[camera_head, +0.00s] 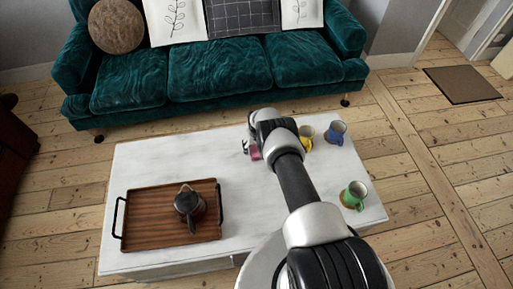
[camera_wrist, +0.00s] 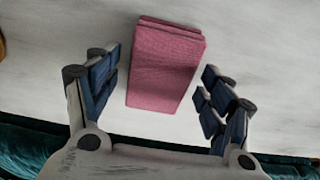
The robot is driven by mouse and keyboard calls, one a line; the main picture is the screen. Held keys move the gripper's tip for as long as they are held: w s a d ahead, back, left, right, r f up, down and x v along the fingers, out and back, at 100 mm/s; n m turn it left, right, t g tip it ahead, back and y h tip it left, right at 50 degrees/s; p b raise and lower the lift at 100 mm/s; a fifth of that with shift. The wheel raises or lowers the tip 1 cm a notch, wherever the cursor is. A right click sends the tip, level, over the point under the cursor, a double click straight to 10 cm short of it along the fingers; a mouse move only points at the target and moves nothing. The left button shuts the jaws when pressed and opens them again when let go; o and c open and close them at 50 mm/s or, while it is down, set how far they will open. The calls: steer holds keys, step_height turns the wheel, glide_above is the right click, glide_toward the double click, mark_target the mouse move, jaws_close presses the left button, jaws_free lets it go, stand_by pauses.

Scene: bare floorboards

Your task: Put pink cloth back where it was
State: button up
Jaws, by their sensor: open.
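The pink cloth (camera_wrist: 167,65) is folded into a small block and lies on the white table top. In the wrist view it sits between and a little beyond my open gripper (camera_wrist: 157,95), with a gap to the fingers on both sides. In the head view only a small part of the cloth (camera_head: 255,152) shows beside my gripper (camera_head: 246,147), and my arm hides the rest.
The white table (camera_head: 150,165) carries a wooden tray (camera_head: 150,215) with a dark teapot (camera_head: 188,205) at the left. A yellow mug (camera_head: 306,137), a blue mug (camera_head: 336,132) and a green mug (camera_head: 354,195) stand at the right. A green sofa (camera_head: 215,70) is behind.

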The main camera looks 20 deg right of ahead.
steer(key=shift+r, duration=0.15)
step_height(320, 180, up, 12)
steer(key=s+p, duration=0.2)
steer(key=p, duration=0.4)
step_height(320, 180, up, 10)
glide_above(257, 151)
steer(key=w, duration=0.2)
steer(key=s+a+r+t, duration=0.1)
steer(key=s+a+r, duration=0.1)
steer(key=r, duration=0.9)
steer(key=s+a+r, duration=0.2)
steer(key=a+r, duration=0.1)
steer(key=r, duration=0.9)
steer(key=s+a+r+n, duration=0.1)
steer(key=s+a+r, duration=0.3)
steer(key=s+r, duration=0.95)
steer(key=s+a+r+t, duration=0.1)
steer(key=s+r, duration=0.1)
steer(key=s, duration=0.9)
steer(key=s+a+r+n, duration=0.1)
steer(key=s+a+r, duration=0.1)
steer(key=s, duration=1)
steer(key=shift+s+a+r+t, duration=0.2)
steer(key=shift+a+r+t, duration=0.15)
steer(key=shift+r, duration=0.3)
